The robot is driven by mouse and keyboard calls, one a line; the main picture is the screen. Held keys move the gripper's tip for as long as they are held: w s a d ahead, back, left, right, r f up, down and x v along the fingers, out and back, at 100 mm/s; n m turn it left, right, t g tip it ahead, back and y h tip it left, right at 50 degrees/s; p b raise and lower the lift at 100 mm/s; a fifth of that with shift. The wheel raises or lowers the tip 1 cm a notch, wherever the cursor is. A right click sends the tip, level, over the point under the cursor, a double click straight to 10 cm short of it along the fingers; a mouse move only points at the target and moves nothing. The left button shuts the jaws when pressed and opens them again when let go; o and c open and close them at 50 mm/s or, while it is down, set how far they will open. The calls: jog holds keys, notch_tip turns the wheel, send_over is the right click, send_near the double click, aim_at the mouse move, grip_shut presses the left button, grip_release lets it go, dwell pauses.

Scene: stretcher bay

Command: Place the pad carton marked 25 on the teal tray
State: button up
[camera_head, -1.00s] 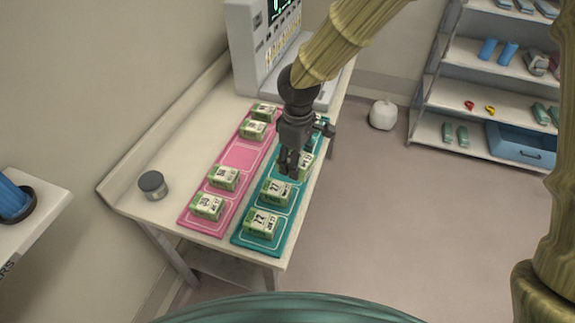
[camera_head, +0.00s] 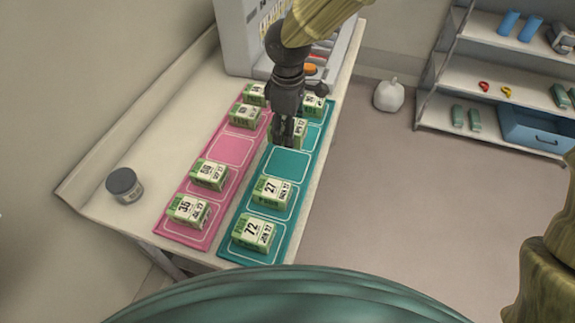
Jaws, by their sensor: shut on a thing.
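My gripper (camera_head: 289,141) is over the far half of the teal tray (camera_head: 221,246), shut on a green-and-white pad carton (camera_head: 299,130). The fingers hide much of this carton and I cannot read its large number. I cannot tell whether it touches the tray. On the teal tray, cartons marked 72 (camera_head: 253,235) and 27 (camera_head: 271,192) stand in the two near slots. The middle slot (camera_head: 288,163) is empty. Another carton (camera_head: 313,106) stands in the far slot, its number unclear.
A pink tray (camera_head: 232,151) lies left of the teal one, holding several cartons, with its middle slot empty. A grey jar (camera_head: 124,185) stands on the table (camera_head: 147,145) at left. A shelf (camera_head: 470,70) is at right.

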jog(key=p, duration=0.1)
send_over(287, 164)
notch_tip(287, 164, down, 6)
jog(key=shift+f+p, duration=0.55)
jog(key=shift+f, duration=1.7)
jog(key=shift+f, duration=0.15)
jog(key=o, duration=1.1)
jog(key=shift+o, duration=0.2)
notch_tip(287, 164, up, 12)
jog(key=shift+r+b, duration=0.15)
jog(key=shift+b, duration=0.95)
